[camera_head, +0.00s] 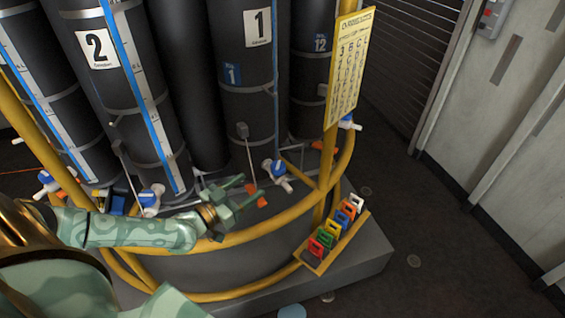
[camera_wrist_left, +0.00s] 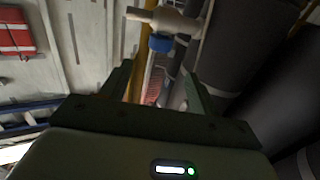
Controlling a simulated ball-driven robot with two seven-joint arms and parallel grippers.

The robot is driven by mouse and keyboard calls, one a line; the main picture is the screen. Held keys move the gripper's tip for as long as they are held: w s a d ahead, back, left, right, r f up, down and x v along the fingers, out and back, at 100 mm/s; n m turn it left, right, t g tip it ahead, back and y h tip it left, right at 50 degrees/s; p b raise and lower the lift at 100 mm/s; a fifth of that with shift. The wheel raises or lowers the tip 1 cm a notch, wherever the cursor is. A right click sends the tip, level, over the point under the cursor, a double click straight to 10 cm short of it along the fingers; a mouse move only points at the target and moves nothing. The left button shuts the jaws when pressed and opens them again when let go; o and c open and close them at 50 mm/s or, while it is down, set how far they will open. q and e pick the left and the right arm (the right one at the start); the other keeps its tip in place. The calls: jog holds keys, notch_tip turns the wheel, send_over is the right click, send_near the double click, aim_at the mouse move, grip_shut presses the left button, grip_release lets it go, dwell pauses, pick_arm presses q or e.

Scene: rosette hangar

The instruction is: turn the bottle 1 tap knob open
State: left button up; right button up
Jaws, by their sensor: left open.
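Bottle 1 is a tall black cylinder (camera_head: 248,70) with a white "1" label, at upper middle in the head view. Its tap has a blue knob (camera_head: 277,166) on a white body, low in front of the bottle. My left gripper (camera_head: 245,189) is just left of and below the tap in the head view, open and empty, fingers pointing right. In the left wrist view a blue knob (camera_wrist_left: 160,43) under a pale tap body shows just beyond my open fingers (camera_wrist_left: 157,75), not touching them. My right gripper is not in view.
A curved yellow rail (camera_head: 285,228) runs in front of the bottles, under my left forearm. A yellow sign (camera_head: 349,68) hangs at right above a rack of coloured tags (camera_head: 325,240). Bottle 2 (camera_head: 150,115) and its blue-knobbed tap (camera_head: 151,198) are left.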

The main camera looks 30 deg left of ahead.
aim_at(283, 162)
pick_arm(q)
jog(key=b+x, duration=0.2)
jog(key=x, duration=1.1)
jog(key=shift+w, duration=0.5)
jog(key=shift+c, duration=0.3)
jog(key=c, duration=0.9)
